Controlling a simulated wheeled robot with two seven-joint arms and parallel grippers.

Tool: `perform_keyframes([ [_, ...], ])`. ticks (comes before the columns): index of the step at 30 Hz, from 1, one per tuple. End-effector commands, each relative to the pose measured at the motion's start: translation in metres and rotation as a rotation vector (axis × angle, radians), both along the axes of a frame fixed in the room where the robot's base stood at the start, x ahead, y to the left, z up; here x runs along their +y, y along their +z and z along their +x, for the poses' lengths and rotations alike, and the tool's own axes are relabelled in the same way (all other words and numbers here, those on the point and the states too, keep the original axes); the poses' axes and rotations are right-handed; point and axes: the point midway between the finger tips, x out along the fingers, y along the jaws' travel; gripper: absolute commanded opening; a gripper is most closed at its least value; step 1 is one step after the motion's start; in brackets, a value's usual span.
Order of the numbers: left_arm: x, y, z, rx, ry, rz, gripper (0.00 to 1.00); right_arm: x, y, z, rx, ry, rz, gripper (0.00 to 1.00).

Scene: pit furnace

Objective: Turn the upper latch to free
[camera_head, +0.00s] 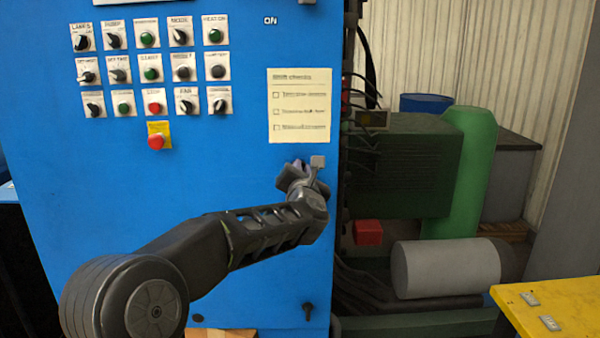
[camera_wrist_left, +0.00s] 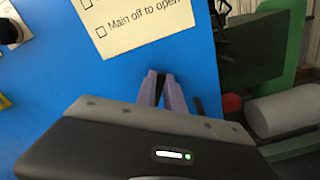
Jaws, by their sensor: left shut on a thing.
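My left gripper (camera_head: 299,168) is at the right side of the blue cabinet door (camera_head: 230,180), just below the paper notice. In the left wrist view its two purple-grey fingers (camera_wrist_left: 161,84) point at the blue panel and stand close together. They are shut on the upper latch, which is mostly hidden by the fingers and wrist, so its angle cannot be read. The lower latch (camera_head: 308,311), small and black, sits near the bottom right of the door. My right gripper is in neither view.
The paper notice (camera_head: 300,105) is above the gripper. Knobs and buttons, with a red emergency button (camera_head: 155,142), fill the upper left of the door. Cables, a green machine (camera_head: 410,165), a grey cylinder (camera_head: 447,267) and a yellow surface (camera_head: 555,310) are to the right.

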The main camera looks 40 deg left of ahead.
Motion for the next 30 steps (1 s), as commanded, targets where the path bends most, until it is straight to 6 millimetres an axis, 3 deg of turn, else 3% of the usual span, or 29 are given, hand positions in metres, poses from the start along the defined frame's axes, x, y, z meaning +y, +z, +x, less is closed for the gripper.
perform_keyframes([
  [30,-0.006,-0.011,0.004,0.548,-0.002,0.719,0.00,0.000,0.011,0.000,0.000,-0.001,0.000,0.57],
])
